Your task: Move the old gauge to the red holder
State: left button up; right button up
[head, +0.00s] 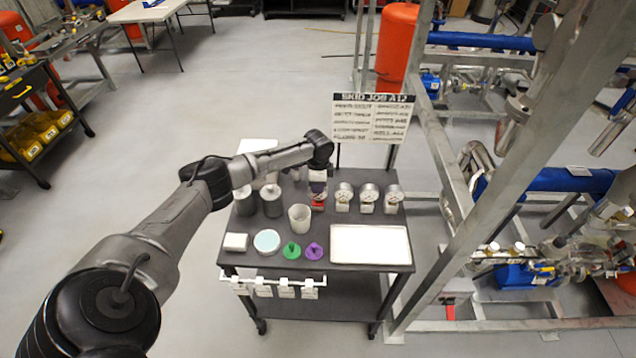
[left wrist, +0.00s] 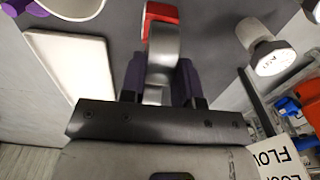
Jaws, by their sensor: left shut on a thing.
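My left gripper (left wrist: 162,78) is shut on a silver, rounded metal piece, which I take to be the old gauge (left wrist: 160,58), seen edge-on between the purple finger pads. The red holder (left wrist: 163,13) shows at the far end of the held gauge; whether the gauge sits in it or only just above it I cannot tell. In the head view the left gripper (head: 318,181) is over the cart, directly at the red holder (head: 317,206), and mostly hides the gauge. The gauge's face is hidden. My right gripper is not in view.
Several other gauges (head: 343,194) stand in white holders just right of the red one. A white cup (head: 299,217), grey cylinders (head: 271,203), green (head: 291,251) and purple (head: 314,251) pieces and a white tray (head: 370,245) share the cart. A sign (head: 373,118) stands behind.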

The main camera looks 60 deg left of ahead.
pick_arm(q)
jog(key=o, duration=1.1)
jog(key=shift+r, duration=0.1)
jog(key=shift+r+p, duration=0.7)
jog(key=shift+p, duration=0.15)
notch_tip(320, 180, up, 6)
jog(key=p, duration=0.6)
